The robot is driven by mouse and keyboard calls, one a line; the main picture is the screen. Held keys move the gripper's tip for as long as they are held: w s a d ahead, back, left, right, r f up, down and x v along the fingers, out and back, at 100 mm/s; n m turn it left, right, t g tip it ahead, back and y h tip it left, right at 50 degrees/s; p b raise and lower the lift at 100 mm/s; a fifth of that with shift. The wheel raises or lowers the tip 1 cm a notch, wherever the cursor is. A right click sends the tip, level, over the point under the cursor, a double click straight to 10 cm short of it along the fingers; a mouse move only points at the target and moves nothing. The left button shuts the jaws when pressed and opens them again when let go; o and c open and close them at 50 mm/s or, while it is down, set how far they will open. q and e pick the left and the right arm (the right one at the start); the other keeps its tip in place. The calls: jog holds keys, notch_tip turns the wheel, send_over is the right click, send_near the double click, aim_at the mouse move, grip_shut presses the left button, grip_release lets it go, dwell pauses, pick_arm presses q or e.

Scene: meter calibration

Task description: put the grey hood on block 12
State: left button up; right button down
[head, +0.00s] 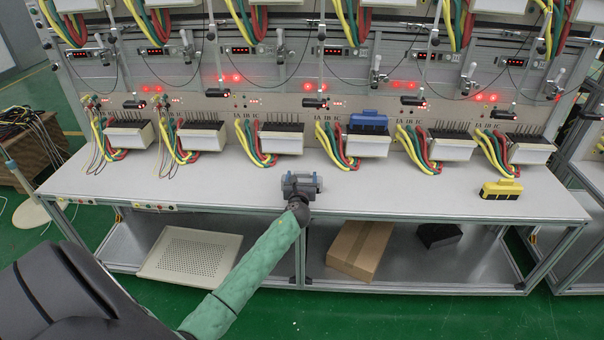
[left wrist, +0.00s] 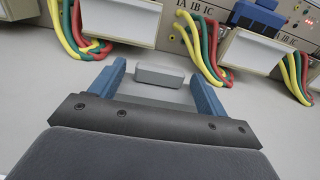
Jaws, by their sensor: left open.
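My left gripper (head: 301,184) is over the front middle of the bench, its blue fingers spread apart. In the left wrist view the open fingers (left wrist: 158,83) have the grey hood (left wrist: 160,76) between their tips. A gap shows on each side of the hood, and it seems to rest on the bench. In the head view the gripper mostly hides it. A row of white meter blocks with dark tops stands along the back of the bench. Their numbers are too small to read, so I cannot tell which is block 12. My right gripper is not in view.
A blue hood (head: 368,122) sits on the fourth block from the left. A yellow hood (head: 501,189) lies at the bench's right. Coloured cables (head: 336,147) hang beside each block. The bench front (head: 400,192) is clear. A cardboard box (head: 358,250) is on the lower shelf.

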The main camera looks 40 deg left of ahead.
pick_arm(q)
jog(key=v, duration=0.8)
jog(key=shift+d+b, duration=0.1)
jog(key=shift+b, duration=0.2)
jog(key=s+d+f+n+g+h, duration=0.3)
jog(key=s+d+f+n, duration=0.45)
jog(key=s+d, duration=0.3)
jog(key=s+d+f+n+g+h, duration=0.35)
jog(key=s+d+f+n, duration=0.25)
jog(key=s+d+n, duration=0.4)
jog(key=s+d+n+g+h, duration=0.3)
jog(key=s+d+n, duration=0.2)
jog(key=s+d, duration=0.7)
jog(key=shift+s+d+f, duration=0.2)
jog(key=shift+d+f, duration=0.05)
jog(key=shift+d, duration=0.1)
jog(key=s+d+n+h, duration=0.1)
jog(key=s+d, duration=0.1)
jog(key=s+d+r+n+g+h, duration=0.1)
jog(key=s+d+n, duration=0.1)
jog(key=s+d, duration=0.1)
jog(key=s+d+r+n+g+h, duration=0.1)
jog(key=s+d, duration=0.1)
jog(key=s, duration=0.1)
jog(key=shift+d+r+n+g, duration=0.15)
jog(key=shift+r+n+g, duration=0.1)
jog(key=shift+c, duration=1.4)
